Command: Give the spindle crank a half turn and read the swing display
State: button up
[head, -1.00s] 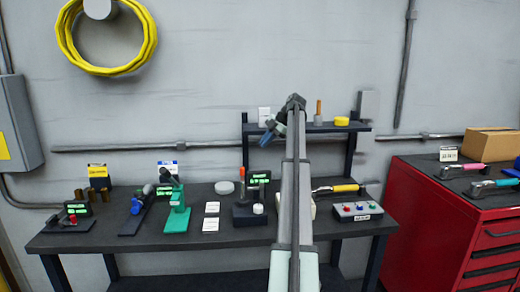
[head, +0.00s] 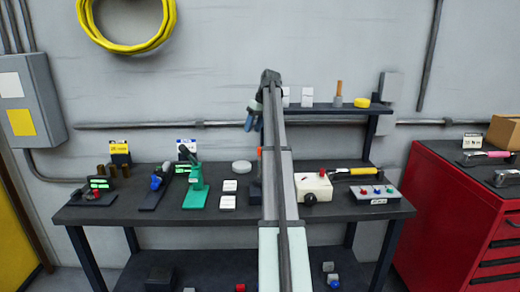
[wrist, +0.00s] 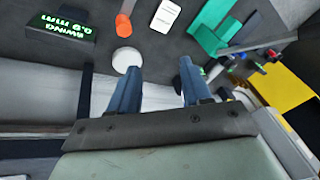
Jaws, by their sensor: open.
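My gripper (head: 250,122) is open and empty, its blue fingers above the back of the bench; the fingers also show apart in the wrist view (wrist: 159,75). The swing display (wrist: 62,27) shows in the wrist view with green lettering, upside down, apparently "SWING 0.0 mm". In that view an orange-red upright piece (wrist: 123,27) stands near it, beyond the fingertips. In the head view its orange tip (head: 259,152) and part of a dark block (head: 255,193) show beside my arm. My arm hides most of this station, and I cannot make out the crank clearly. Nothing touches the fingers.
A cream box with a dark knob (head: 314,186) and a button panel (head: 364,194) are right. A shelf (head: 320,108) rises behind the bench.

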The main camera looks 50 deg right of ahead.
jog(key=w+a+m+g+h, duration=0.1)
jog(key=w+a+m, duration=0.3)
jog(key=m, duration=0.5)
notch_tip(320, 180, up, 2)
jog(key=r+m+g+h, duration=0.1)
jog(key=m+g, duration=0.1)
jog(key=m, duration=0.6)
send_over(260, 148)
notch_tip(260, 148, down, 13)
jog(key=shift+w+d+f, duration=0.15)
grip_shut()
